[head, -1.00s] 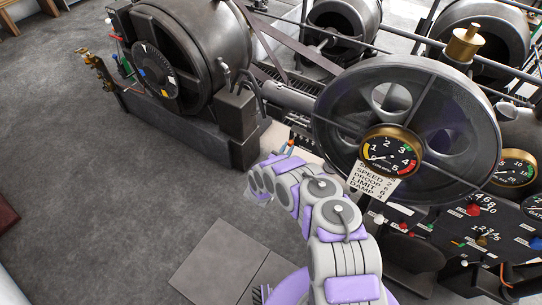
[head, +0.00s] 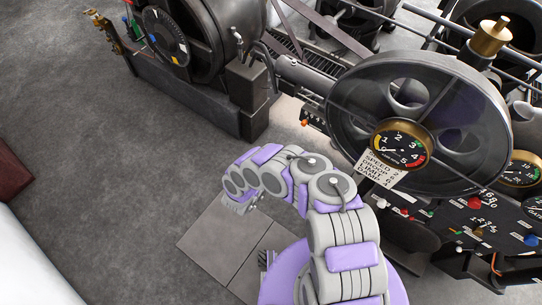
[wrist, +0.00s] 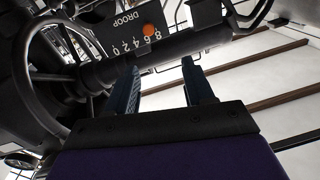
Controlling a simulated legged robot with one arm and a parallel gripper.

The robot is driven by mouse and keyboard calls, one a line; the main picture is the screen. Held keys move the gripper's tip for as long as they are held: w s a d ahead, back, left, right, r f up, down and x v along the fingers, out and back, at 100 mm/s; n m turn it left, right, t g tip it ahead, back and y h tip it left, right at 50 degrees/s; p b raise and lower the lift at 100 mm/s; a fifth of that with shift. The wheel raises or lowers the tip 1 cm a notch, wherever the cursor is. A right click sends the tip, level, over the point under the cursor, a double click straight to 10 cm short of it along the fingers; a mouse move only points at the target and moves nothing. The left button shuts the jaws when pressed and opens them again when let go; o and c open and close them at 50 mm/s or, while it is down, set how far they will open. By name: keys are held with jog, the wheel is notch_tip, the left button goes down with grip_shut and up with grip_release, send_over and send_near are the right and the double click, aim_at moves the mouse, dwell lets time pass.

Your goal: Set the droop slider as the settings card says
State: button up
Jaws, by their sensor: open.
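The droop slider's orange knob (wrist: 148,31) shows at the top of the wrist view, at the 8 end of a dark scale plate (wrist: 122,24) lettered DROOP and numbered 0 to 8. The orange knob also shows in the head view (head: 304,123), left of the large wheel. The settings card (head: 380,168) hangs below the gauge, with lines for SPEED, DROOP, LIMIT and DAMP; its digits are too small to read surely. My gripper (wrist: 162,85) is open and empty, its fingers below and apart from the knob.
A large spoked wheel (head: 345,110) and gauge (head: 402,146) stand right of the slider. A control panel (head: 500,228) with several coloured knobs is at lower right. A dynamo with a dial (head: 165,36) is at upper left. The grey floor (head: 110,170) at left is clear.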

jog(key=m+g+h+b, duration=0.1)
jog(key=b, duration=0.4)
send_near(303, 125)
jog(key=b+x, duration=0.2)
jog(key=x, duration=0.8)
jog(key=shift+w+d+r+b, duration=0.1)
jog(key=shift+w+d+b, duration=0.2)
jog(key=shift+b, duration=0.1)
jog(key=shift+a, duration=0.35)
jog(key=shift+d, duration=0.25)
jog(key=c, duration=0.6)
grip_shut()
